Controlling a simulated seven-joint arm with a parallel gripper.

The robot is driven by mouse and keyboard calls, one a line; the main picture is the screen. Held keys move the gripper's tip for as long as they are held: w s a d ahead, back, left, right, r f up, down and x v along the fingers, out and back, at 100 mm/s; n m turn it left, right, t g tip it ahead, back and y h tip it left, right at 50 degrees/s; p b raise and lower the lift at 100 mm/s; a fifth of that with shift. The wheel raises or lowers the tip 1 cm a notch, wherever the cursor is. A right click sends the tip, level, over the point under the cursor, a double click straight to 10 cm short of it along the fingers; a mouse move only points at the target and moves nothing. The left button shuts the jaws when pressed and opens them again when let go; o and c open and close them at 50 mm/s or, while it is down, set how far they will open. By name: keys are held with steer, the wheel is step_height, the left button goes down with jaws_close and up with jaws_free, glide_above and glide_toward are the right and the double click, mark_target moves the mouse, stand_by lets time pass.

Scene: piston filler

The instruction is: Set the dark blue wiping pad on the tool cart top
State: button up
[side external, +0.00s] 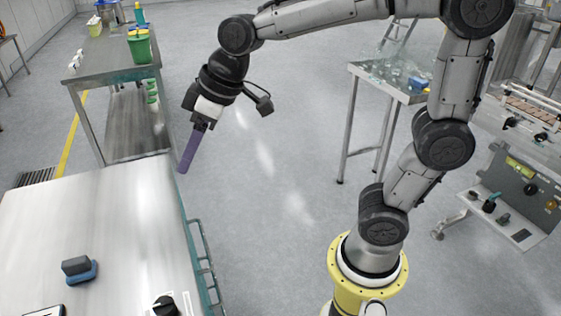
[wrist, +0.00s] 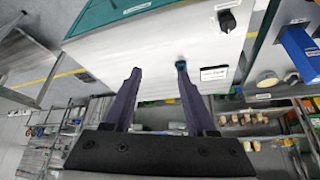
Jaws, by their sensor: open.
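A blue pad with a dark grey block on top (side external: 79,270) lies on a broad steel top with a teal side rail (side external: 120,222), at the lower left of the side view. I take it for the wiping pad and the steel top for the tool cart top, though I cannot confirm either. In the wrist view a bit of blue (wrist: 181,64) shows behind the right fingertip, mostly hidden. My gripper (side external: 183,168), with long purple fingers, hangs above the far right corner of that top, apart from the pad. The wrist view shows its fingers (wrist: 157,69) open and empty.
A black knob (side external: 165,305) and a white-bordered dark panel (side external: 45,312) are at the near edge of the steel top. A small steel table (side external: 362,70) at the back holds clear shards and a blue item (side external: 418,83).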

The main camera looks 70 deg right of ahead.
steer(key=s+d+f+m+h, duration=0.1)
steer(key=s+d, duration=0.3)
steer(key=s, duration=0.5)
steer(key=s+d+f+m+h, duration=0.1)
steer(key=s+d+f+m, duration=0.1)
steer(key=s, duration=0.6)
steer(key=shift+s+d+f+m, duration=0.35)
steer(key=shift+d+m, duration=0.35)
steer(key=shift+d, duration=0.5)
